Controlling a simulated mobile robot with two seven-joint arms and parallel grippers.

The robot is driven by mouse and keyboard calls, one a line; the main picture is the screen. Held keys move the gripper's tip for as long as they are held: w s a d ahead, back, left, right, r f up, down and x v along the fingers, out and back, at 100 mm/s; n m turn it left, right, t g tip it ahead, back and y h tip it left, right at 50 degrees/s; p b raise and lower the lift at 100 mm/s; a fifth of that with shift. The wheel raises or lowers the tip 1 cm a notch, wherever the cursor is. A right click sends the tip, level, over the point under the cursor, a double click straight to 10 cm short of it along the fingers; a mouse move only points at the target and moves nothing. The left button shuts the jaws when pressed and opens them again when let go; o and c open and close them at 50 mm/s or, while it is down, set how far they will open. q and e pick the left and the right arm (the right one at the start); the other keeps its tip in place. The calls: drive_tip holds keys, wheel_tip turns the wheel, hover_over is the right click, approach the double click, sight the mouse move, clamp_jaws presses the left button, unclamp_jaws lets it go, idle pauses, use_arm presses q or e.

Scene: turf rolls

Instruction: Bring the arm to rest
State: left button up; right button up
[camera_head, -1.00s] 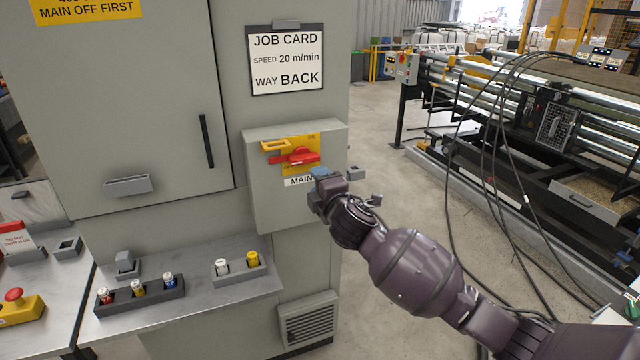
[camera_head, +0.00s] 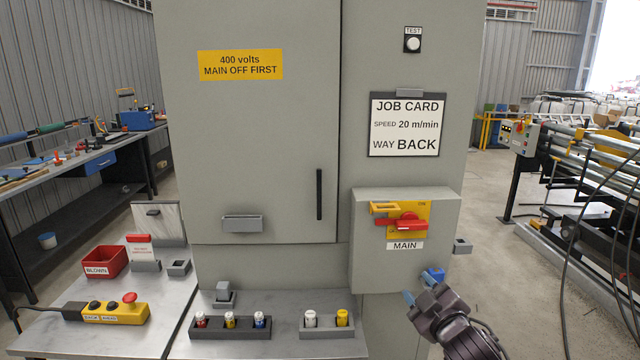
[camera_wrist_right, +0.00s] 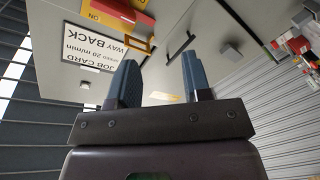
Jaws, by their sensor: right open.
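My right gripper (camera_head: 421,287) is in the lower right of the head view, just below and in front of the main switch box (camera_head: 372,262). Its two blue fingertips are apart with nothing between them; the wrist view (camera_wrist_right: 157,78) also shows them spread and empty. The red main switch handle (camera_head: 408,223) lies about level on its yellow plate, above the MAIN label, apart from the gripper. In the wrist view the box and the job card (camera_wrist_right: 98,50) appear upside down beyond the fingers. My left gripper is not in view.
The grey cabinet (camera_head: 270,140) with a black door handle (camera_head: 319,195) fills the middle. A steel shelf with fuse holders (camera_head: 230,329) stands below it. At left are a red bin (camera_head: 104,261) and a yellow button box (camera_head: 115,313). Open floor (camera_head: 500,270) and hanging cables lie to the right.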

drive_tip(key=s+d+f+m+g+h, duration=0.1)
drive_tip(key=s+d+f+m+g, duration=0.1)
drive_tip(key=s+f, duration=0.7)
drive_tip(key=s+d+f+m+g+h+b, duration=0.1)
drive_tip(key=s+f+m, duration=0.3)
drive_tip(key=s+f, duration=0.5)
drive_tip(key=s+d+f+m+g+h, duration=0.2)
drive_tip(key=s+d+f+m, duration=0.2)
drive_tip(key=s+f, duration=0.5)
drive_tip(key=s, duration=0.3)
drive_tip(key=shift+s+f+g, duration=0.3)
drive_tip(key=shift+s+g, duration=0.1)
